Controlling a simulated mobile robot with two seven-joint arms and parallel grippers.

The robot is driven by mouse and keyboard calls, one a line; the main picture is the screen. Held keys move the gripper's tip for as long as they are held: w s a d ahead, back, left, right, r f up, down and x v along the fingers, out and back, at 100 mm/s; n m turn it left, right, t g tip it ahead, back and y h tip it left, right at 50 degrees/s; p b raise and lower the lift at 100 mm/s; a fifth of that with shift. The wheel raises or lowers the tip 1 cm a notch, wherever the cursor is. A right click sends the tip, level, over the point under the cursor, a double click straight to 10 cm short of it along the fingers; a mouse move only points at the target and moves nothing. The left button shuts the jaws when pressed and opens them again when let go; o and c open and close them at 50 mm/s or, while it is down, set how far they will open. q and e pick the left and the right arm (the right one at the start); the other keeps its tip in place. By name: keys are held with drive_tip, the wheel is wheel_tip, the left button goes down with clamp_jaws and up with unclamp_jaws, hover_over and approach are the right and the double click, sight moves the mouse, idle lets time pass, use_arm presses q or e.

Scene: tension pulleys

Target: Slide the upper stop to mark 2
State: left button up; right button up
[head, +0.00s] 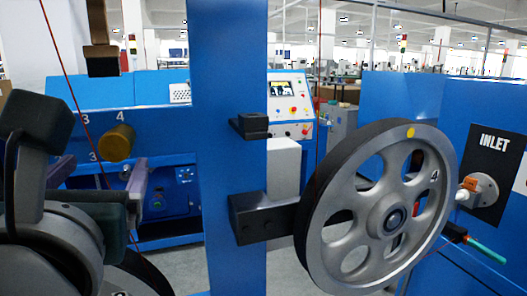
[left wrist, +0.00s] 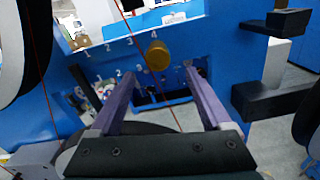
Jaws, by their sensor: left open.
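The upper stop, a brass-coloured round knob (head: 117,142), sits on the blue panel (head: 165,140) just below the mark 4. In the left wrist view the knob (left wrist: 158,55) is at the right end of the upper row of marks 1 to 4, clear of mark 2 (left wrist: 107,46). My left gripper (head: 100,170) is open, with two purple fingers pointing at the panel. In the left wrist view its fingertips (left wrist: 159,75) are spread below and either side of the knob, with nothing held. Whether they touch the panel I cannot tell. My right gripper is not in view.
A thin red cord (head: 66,75) runs down past the panel and between my fingers. A blue post (head: 228,150) with black brackets (head: 262,217) and a large spoked pulley (head: 335,240) stands to the right. Another wheel (left wrist: 22,45) is at left in the wrist view.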

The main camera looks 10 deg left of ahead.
sight(114, 149)
use_arm(q)
drive_tip(key=p+x, duration=0.2)
drive_tip(key=x, duration=0.7)
drive_tip(key=shift+s+a+r, duration=0.1)
drive_tip(key=shift+a+r, duration=0.05)
drive_tip(key=shift+a, duration=0.05)
drive_tip(key=shift+w+a, duration=0.15)
drive_tip(key=shift+w, duration=0.15)
drive_tip(key=shift+c, duration=0.4)
clamp_jaws()
